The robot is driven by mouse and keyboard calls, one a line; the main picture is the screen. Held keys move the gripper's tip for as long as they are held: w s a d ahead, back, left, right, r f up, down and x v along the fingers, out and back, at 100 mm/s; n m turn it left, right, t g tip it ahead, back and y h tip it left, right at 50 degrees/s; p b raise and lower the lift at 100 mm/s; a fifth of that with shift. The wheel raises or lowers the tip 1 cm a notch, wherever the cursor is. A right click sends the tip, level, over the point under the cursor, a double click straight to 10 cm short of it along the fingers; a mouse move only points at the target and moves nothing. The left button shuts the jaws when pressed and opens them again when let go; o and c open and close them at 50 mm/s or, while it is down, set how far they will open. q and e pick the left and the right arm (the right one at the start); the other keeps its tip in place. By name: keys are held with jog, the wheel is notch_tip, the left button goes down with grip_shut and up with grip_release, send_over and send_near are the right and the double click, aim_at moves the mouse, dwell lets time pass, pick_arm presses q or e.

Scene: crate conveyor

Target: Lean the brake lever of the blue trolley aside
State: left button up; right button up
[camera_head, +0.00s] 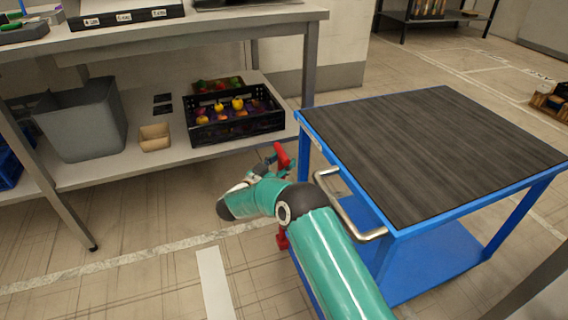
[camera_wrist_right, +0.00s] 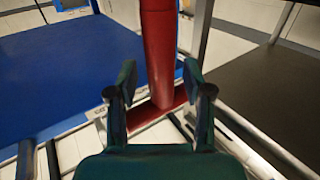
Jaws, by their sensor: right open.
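The blue trolley (camera_head: 317,140) stands at the right of the head view, with a dark ribbed top and a bent metal handle (camera_head: 345,205). Its red brake lever (camera_head: 283,156) rises beside the trolley's left side, partly hidden by my right arm. In the right wrist view the red lever (camera_wrist_right: 159,45) stands upright from a red foot (camera_wrist_right: 150,113). My right gripper (camera_wrist_right: 159,78) is open, with one finger on each side of the lever in that picture. I cannot tell whether a finger touches it. My left gripper is not in view.
A workbench (camera_head: 310,60) stands at the left and back. Its lower shelf holds a grey bin (camera_head: 85,120), a small tan box (camera_head: 154,138) and a black crate (camera_head: 235,130) of produce. The floor between bench and trolley is mostly clear.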

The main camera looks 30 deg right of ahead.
grip_shut()
dwell(0.3)
